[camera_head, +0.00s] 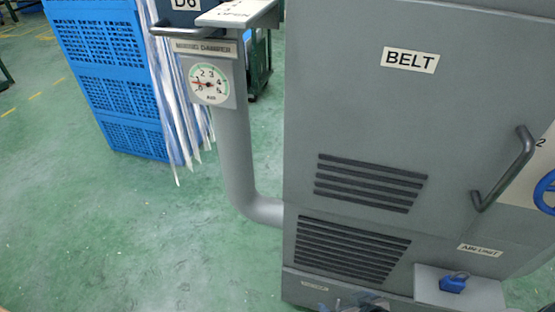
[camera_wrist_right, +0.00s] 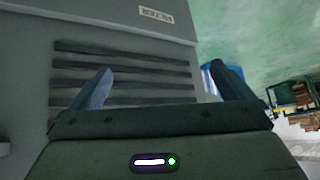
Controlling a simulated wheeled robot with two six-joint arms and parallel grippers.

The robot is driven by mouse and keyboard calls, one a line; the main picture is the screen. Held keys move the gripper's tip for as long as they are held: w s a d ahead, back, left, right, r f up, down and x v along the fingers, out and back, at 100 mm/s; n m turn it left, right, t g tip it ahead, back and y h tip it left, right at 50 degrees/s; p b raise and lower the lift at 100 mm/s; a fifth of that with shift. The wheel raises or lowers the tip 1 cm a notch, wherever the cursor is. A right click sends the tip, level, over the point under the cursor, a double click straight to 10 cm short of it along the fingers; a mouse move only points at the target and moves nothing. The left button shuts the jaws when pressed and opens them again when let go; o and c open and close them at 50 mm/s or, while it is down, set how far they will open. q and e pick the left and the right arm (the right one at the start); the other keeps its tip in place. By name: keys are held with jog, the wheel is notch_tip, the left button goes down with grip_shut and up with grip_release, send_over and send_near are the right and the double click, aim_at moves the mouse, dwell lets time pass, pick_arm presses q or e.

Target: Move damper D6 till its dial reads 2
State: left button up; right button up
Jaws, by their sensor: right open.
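The damper labelled D6 (camera_head: 185,4) shows at the top of the head view, cut off by the edge. A dark bar handle (camera_head: 183,32) sticks out below the label. Under it is a round white dial (camera_head: 208,85) numbered 0 to 5. Its red needle points left, between 0 and 1. My right gripper (camera_head: 350,304) shows only partly at the bottom edge, far from the handle. In the right wrist view its fingers (camera_wrist_right: 160,88) are wide apart with nothing between them, facing a slatted grey panel. My left gripper is out of view.
A grey cabinet marked BELT (camera_head: 410,60) fills the right side, with a dark handle (camera_head: 503,170) and a blue padlock (camera_head: 453,283) on a ledge. A grey pipe (camera_head: 235,150) runs below the dial. Blue crates (camera_head: 110,80) stand behind. Green floor at left is clear.

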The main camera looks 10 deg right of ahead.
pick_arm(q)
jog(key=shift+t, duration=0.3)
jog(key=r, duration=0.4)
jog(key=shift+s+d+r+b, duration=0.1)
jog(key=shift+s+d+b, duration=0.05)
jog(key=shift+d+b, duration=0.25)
pick_arm(e)
jog(key=shift+t, duration=0.3)
jog(key=r, duration=0.4)
jog(key=shift+s+a+r, duration=0.1)
jog(key=shift+a+r, duration=0.05)
jog(key=shift+a, duration=0.25)
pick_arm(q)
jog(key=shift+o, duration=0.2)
